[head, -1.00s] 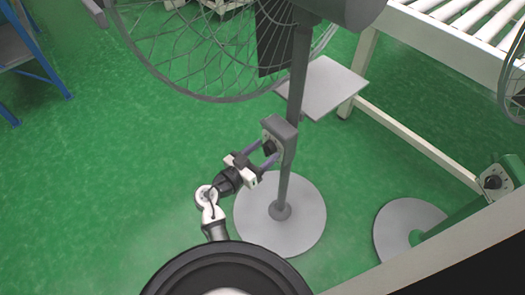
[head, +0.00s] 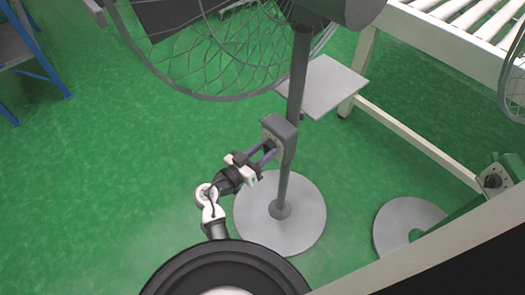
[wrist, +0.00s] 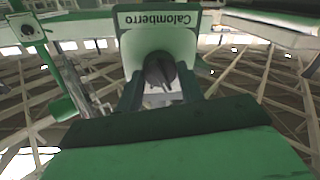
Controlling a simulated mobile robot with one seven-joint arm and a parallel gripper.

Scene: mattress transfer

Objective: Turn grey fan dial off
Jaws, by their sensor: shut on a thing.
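The grey fan (head: 299,75) stands on a round grey base (head: 300,235), its wire cage at the top. A grey control box (head: 284,132) sits on its pole. In the wrist view the box face (wrist: 190,47) carries upside-down lettering, "Calomberro". A dark round dial (wrist: 158,70) is in the middle of that face. My gripper (head: 266,153) reaches the box from the lower left. In the wrist view its two fingers (wrist: 161,88) are on either side of the dial, shut on it. The dial is mostly hidden in the head view.
A green fan post (head: 462,212) with its own dial (head: 492,181) stands at the right on a grey base. A pale roller conveyor (head: 445,40) is at the upper right. A blue-framed shelf (head: 35,50) is at the upper left. The green floor at left is clear.

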